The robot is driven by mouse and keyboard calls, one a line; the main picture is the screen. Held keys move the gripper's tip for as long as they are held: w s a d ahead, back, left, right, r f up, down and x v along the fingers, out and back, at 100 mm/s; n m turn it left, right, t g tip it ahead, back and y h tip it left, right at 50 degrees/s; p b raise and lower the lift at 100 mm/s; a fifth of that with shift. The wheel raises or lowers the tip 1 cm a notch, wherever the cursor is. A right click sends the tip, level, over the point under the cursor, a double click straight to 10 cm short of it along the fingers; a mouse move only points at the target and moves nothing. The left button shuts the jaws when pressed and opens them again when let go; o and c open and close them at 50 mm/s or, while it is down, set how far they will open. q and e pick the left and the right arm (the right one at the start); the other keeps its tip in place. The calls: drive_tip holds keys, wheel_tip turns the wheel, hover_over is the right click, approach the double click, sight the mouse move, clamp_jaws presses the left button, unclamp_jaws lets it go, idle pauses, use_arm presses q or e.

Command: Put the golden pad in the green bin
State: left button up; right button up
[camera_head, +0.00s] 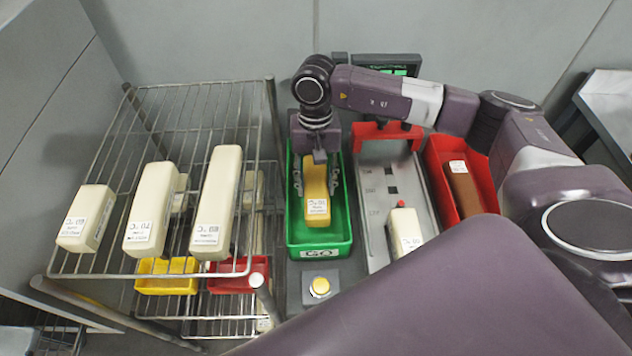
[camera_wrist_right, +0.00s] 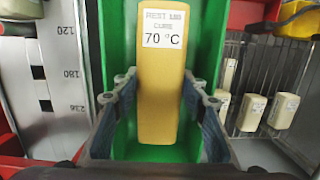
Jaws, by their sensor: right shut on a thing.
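The golden pad (camera_head: 316,176) is a long yellow block with a white label; the wrist view (camera_wrist_right: 160,100) reads "70 °C" on it. It lies within the walls of the green bin (camera_head: 320,241), which has a "GO" label on its front. Whether the pad touches the bin floor is hard to tell. My right gripper (camera_head: 315,184) reaches down into the bin from its far end, shut on the pad, with a finger on each side; the fingers also show in the right wrist view (camera_wrist_right: 160,97). My left gripper is out of view.
A wire rack (camera_head: 160,264) with several cream blocks stands left, with yellow (camera_head: 166,284) and red (camera_head: 238,262) trays below. A metal plate (camera_head: 372,232) with a cream block (camera_head: 404,232) and a red bin (camera_head: 437,160) holding a brown block (camera_head: 464,189) are right. A yellow button (camera_head: 320,287) sits in front.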

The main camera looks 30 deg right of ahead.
drive_tip(key=o, duration=1.2)
drive_tip(key=shift+o, duration=0.2)
wheel_tip(320, 180, up, 12)
drive_tip(key=w, duration=0.1)
drive_tip(key=shift+w+d, duration=0.35)
drive_tip(key=shift+d, duration=0.05)
drive_tip(key=shift+f, duration=0.1)
